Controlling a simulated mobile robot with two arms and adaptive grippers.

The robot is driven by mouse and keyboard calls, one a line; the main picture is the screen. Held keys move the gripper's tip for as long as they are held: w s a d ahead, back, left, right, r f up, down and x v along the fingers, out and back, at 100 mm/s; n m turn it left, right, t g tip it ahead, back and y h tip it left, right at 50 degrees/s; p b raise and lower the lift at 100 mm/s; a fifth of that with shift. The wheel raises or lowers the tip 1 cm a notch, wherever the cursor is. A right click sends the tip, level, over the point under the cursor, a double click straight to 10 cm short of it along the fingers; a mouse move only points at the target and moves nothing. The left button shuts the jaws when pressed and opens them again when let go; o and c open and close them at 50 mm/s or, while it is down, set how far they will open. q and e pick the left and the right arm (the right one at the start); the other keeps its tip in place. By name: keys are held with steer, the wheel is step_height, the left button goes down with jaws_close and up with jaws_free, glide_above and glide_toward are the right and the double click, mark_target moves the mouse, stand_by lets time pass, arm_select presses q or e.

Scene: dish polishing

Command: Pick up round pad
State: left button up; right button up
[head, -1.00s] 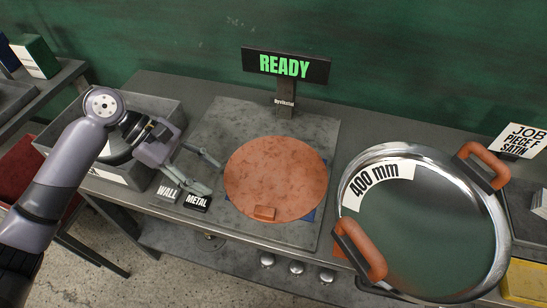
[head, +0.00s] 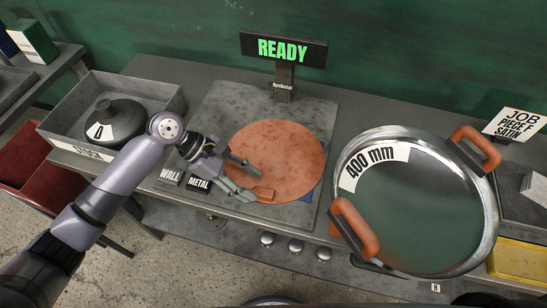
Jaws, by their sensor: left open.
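The round pad (head: 285,150) is a flat orange-brown disc. It lies on the grey metal plate at the middle of the bench, with a small orange tab (head: 265,194) at its near edge. My left gripper (head: 248,178) is open, its fingers over the pad's left near edge, close to the tab. I cannot tell whether the fingers touch the pad. My right gripper is not in view.
A large round pan (head: 428,250) marked 400 mm, with orange handles, stands at the right. A READY sign (head: 284,48) stands behind the pad. A grey bin (head: 163,98) holds a dark domed piece at the left. WALL and METAL labels (head: 198,184) lie left of the pad.

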mark_target(262, 191)
arm_select(q)
steer(key=x, duration=0.3)
steer(key=shift+d+f+p, duration=0.15)
steer(key=shift+f+p, duration=0.1)
steer(key=shift+p, duration=0.1)
steer(key=shift+d+f, duration=0.15)
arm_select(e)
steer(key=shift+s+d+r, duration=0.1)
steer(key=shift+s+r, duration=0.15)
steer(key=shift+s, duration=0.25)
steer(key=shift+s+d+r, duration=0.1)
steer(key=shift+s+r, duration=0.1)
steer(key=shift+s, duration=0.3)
arm_select(q)
steer(key=shift+c, duration=0.5)
steer(key=c, duration=0.5)
jaws_close()
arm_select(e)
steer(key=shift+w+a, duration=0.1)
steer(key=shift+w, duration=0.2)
